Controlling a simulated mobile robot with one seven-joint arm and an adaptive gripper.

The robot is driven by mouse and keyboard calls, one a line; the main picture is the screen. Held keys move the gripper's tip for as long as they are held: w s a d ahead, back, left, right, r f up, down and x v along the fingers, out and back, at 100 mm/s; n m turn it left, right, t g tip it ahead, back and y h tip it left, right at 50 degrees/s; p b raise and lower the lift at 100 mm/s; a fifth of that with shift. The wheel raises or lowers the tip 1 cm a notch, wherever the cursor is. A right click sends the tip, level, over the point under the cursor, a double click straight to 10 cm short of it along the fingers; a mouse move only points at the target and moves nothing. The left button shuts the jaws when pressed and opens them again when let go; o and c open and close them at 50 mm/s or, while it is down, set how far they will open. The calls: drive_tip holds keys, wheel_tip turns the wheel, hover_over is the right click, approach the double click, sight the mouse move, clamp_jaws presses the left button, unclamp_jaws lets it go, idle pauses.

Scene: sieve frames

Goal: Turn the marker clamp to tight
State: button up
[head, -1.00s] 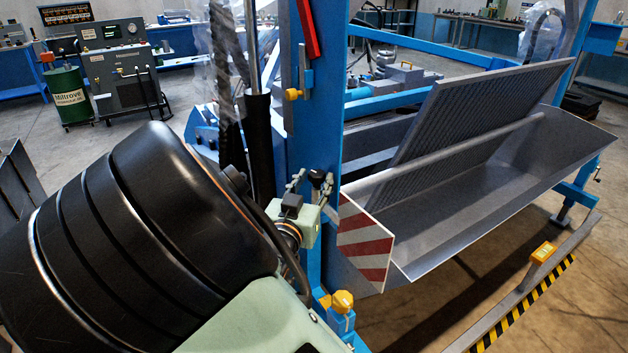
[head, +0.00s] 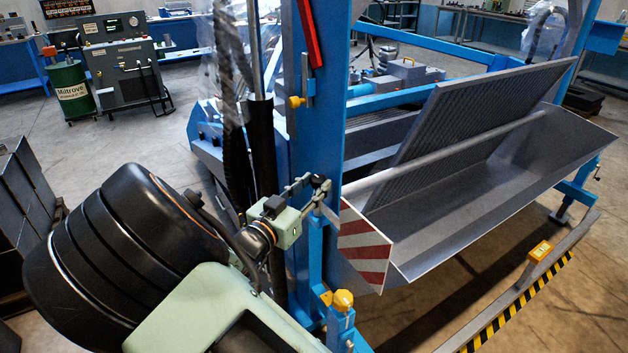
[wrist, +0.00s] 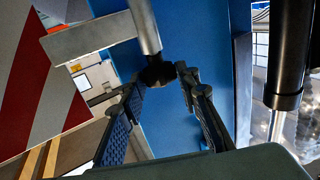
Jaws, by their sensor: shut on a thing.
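The marker clamp shows as a small black knob (head: 319,181) on the side of the blue upright, above the red-and-white striped marker board (head: 364,246). In the wrist view the knob (wrist: 158,73) sits at the end of a grey rod (wrist: 145,25). My gripper (head: 309,187) is at the knob; in the wrist view its fingertips (wrist: 162,79) close on the knob from both sides. The fingers hide part of the knob, and I cannot read from its look how tight the clamp is. The striped board (wrist: 40,85) fills the left of the wrist view.
The blue upright (head: 318,110) stands right behind my gripper. A black cylinder (wrist: 290,60) runs close by on the right in the wrist view. A grey metal trough (head: 480,200) opens to the right. A yellow-topped blue fitting (head: 342,301) stands below my gripper.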

drive_tip(key=shift+w+r, duration=0.1)
drive_tip(key=shift+r, duration=0.05)
drive_tip(key=o, duration=0.9)
drive_tip(key=shift+c, duration=0.2)
drive_tip(key=v, duration=1.2)
drive_tip(key=shift+a, duration=0.15)
